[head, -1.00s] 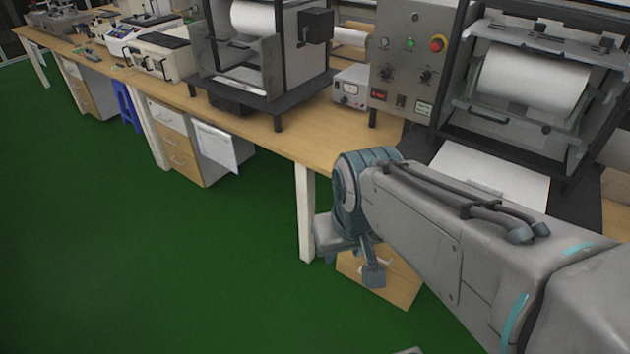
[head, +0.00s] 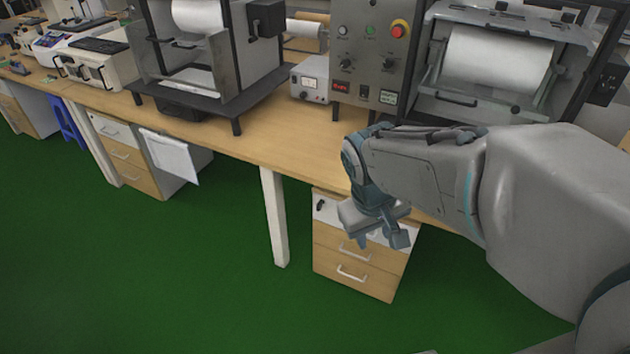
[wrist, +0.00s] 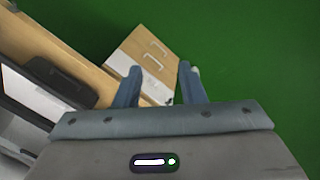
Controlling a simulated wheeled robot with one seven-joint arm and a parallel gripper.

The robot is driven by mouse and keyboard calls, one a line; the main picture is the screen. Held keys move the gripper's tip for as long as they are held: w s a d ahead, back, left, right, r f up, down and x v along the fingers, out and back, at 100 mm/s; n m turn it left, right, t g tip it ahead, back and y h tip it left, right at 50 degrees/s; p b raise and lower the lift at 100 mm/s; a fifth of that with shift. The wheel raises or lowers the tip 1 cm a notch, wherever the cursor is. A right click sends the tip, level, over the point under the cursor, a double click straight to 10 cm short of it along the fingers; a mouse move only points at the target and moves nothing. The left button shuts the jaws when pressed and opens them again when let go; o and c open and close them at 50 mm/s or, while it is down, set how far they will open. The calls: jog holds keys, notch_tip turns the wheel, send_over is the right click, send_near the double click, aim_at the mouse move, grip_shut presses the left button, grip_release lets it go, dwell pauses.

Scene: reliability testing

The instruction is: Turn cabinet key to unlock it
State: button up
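The drawer cabinet (head: 330,266) stands under the desk, with a white top drawer and wooden lower drawers with pale handles. A small dark item that looks like the key (head: 320,205) sits at the upper left of the white drawer front; its angle is too small to tell. My gripper (head: 382,242) is in front of the cabinet's upper right part, to the right of the key, and covers part of the white drawer. In the wrist view my gripper (wrist: 160,80) has its fingers apart with nothing between them, and the cabinet (wrist: 138,62) lies beyond. The key is not clear there.
The wooden desk (head: 250,146) runs above the cabinet, with a white leg (head: 275,215) to its left. Machines and a control panel (head: 368,50) stand on the desk. Another drawer cabinet (head: 135,180) is further left. Green floor in front is free.

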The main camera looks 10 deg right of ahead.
jog(key=w+d+f+n+g+h+b, duration=0.1)
jog(key=w+d+f+n+h+b, duration=0.15)
jog(key=w+f, duration=0.3)
jog(key=w+d+f+n+h+b, duration=0.1)
jog(key=w+f+n+h+b, duration=0.15)
jog(key=w+f, duration=0.3)
jog(key=n+t+h+b, duration=0.4)
jog(key=n+t+b, duration=0.8)
jog(key=n, duration=1)
send_near(318, 207)
jog(key=w+d, duration=0.2)
jog(key=w+d+t, duration=0.1)
jog(key=w+d, duration=0.1)
jog(key=w, duration=0.1)
jog(key=w+d+f+t, duration=0.1)
jog(key=w+d, duration=0.1)
jog(key=shift+w+d, duration=0.15)
jog(key=shift+c, duration=0.3)
grip_shut()
